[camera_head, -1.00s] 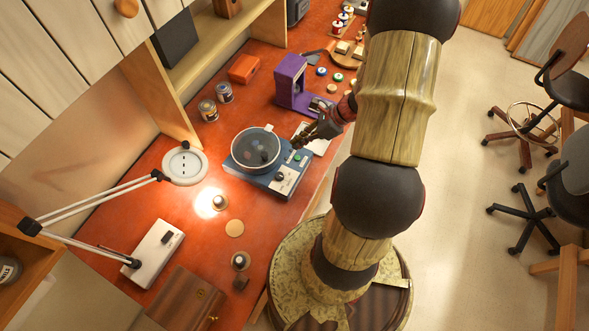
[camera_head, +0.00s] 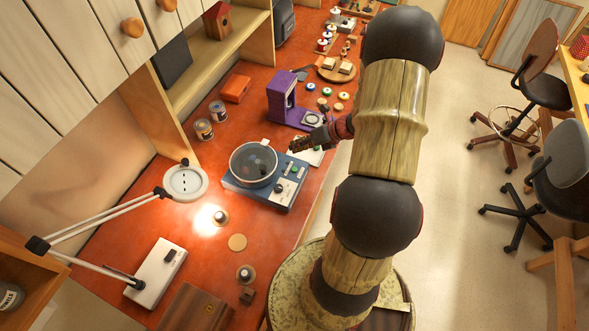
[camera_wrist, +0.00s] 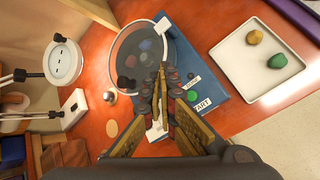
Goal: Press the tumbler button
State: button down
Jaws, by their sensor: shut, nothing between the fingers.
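The tumbler has a blue base (camera_head: 240,186) and a round, clear-lidded drum (camera_head: 253,163). A green button (camera_head: 294,169) and a dark knob (camera_head: 279,188) sit on its control panel. In the wrist view the green button (camera_wrist: 192,96) is beside a partly hidden label ending in "ART", just right of my fingers. My gripper (camera_head: 293,149) is shut and empty near the tumbler's far right corner. In the wrist view my gripper's fingertips (camera_wrist: 161,72) overlap the drum's near edge and hide part of the panel. They appear apart from the button.
A white tray (camera_wrist: 250,72) with a yellow and a green stone lies right of the tumbler. A purple device (camera_head: 281,98) stands behind. A magnifier lamp (camera_head: 186,182) and two cans (camera_head: 204,129) are on the left. The red bench between lamp and tumbler holds small round items.

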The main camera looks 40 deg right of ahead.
jog(key=b, duration=0.6)
send_over(296, 168)
notch_tip(296, 168, down, 7)
jog(key=shift+w+f, duration=0.1)
jog(key=shift+f+b, duration=0.7)
jog(key=shift+f, duration=0.05)
jog(key=shift+f, duration=0.2)
dwell(0.5)
jog(key=shift+f, duration=0.25)
